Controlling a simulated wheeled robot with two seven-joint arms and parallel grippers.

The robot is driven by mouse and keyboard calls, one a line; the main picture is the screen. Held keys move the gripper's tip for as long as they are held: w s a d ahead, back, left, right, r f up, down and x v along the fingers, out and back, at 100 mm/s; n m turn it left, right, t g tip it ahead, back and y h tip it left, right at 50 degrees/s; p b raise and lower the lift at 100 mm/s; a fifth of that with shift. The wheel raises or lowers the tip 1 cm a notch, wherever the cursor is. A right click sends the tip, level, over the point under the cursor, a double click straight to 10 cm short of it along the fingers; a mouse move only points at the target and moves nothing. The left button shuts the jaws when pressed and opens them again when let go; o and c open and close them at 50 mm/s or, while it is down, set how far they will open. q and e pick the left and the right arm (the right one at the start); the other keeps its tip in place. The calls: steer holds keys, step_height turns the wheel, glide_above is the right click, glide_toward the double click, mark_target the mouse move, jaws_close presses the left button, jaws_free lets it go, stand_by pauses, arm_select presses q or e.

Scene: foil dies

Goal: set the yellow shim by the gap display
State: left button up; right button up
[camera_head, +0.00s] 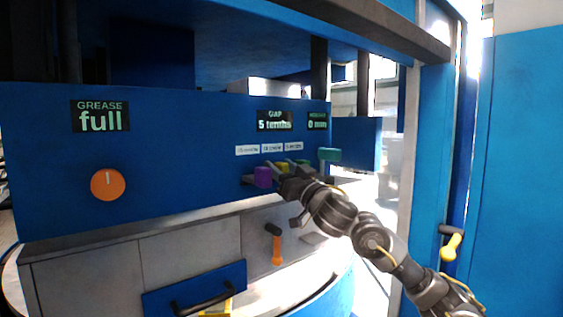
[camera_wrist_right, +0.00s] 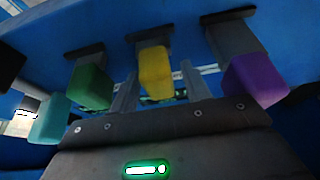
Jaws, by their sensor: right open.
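The yellow shim (camera_wrist_right: 155,72) sticks out from the blue panel in a row with other coloured shims. In the head view only a bit of the yellow shim (camera_head: 282,166) shows behind my right gripper (camera_head: 284,183). In the right wrist view the open fingers of my right gripper (camera_wrist_right: 158,92) stand on either side of the yellow shim's lower end, with gaps showing. I cannot tell any contact. The gap display (camera_head: 275,121) has a hard-to-read heading and reads 5 tenths. My left gripper is not in view.
A purple shim (camera_wrist_right: 254,80) is right of the yellow one in the wrist view; green (camera_wrist_right: 90,85) and teal (camera_wrist_right: 48,118) are left. Small labels (camera_head: 271,148) sit above. An orange knob (camera_head: 108,185), orange-handled tool (camera_head: 277,248) and blue drawer front (camera_head: 195,289) lie left and below.

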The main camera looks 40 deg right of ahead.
mark_target(286, 166)
steer(key=shift+w, duration=0.15)
steer(key=shift+c, duration=0.2)
jaws_close()
steer(key=shift+s+a, duration=0.1)
steer(key=shift+s, duration=1.55)
steer(key=shift+w, duration=0.1)
steer(key=shift+c, duration=1)
jaws_free()
steer(key=shift+o, duration=1.2)
steer(key=shift+s, duration=0.3)
steer(key=shift+w+f, duration=0.1)
